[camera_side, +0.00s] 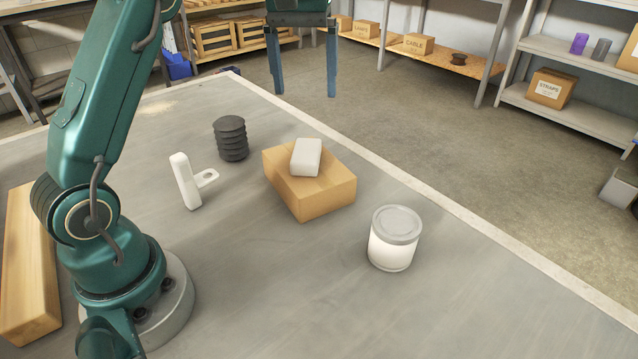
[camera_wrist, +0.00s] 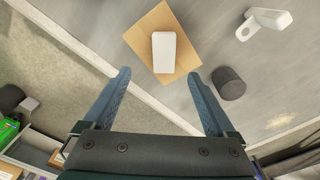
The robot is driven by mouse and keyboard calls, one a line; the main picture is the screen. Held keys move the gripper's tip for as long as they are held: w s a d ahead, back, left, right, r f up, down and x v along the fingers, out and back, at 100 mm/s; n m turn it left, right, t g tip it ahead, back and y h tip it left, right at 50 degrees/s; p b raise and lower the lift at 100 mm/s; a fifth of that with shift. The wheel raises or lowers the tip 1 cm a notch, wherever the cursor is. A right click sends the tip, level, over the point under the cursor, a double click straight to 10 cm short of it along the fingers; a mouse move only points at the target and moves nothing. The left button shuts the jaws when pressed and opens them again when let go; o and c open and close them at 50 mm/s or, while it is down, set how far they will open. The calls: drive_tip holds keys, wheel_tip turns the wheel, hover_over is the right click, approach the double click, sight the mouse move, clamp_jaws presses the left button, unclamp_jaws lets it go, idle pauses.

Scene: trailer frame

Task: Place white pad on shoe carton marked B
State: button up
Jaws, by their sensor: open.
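A white pad (camera_side: 306,157) lies on top of a brown carton (camera_side: 317,201) in the side view; no letter B can be read on it. In the wrist view the pad (camera_wrist: 164,52) lies near the middle of the carton (camera_wrist: 149,31), between and beyond my fingertips. My gripper (camera_side: 304,94) is open and empty, with blue fingers pointing down, high above the far side of the table. My gripper (camera_wrist: 160,75) also shows open in the wrist view, touching nothing.
On the grey table (camera_side: 260,300) stand a white lidded tin (camera_side: 395,239), a black ribbed stack (camera_side: 231,139) and a white bracket (camera_side: 186,181). A long wooden block (camera_side: 28,265) lies at the left edge. Shelves with boxes (camera_side: 551,88) stand beyond the table.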

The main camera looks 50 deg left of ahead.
drive_tip(key=s+d+r+m+t, duration=0.2)
drive_tip(key=s+d+m, duration=0.25)
drive_tip(key=s, duration=0.35)
drive_tip(key=s+d+f+m+t, duration=0.2)
drive_tip(key=s+d+f+m, duration=0.1)
drive_tip(key=s+f, duration=0.4)
drive_tip(key=s, duration=0.3)
drive_tip(key=shift+d+f+t, duration=0.15)
drive_tip(key=shift+d+t, duration=0.25)
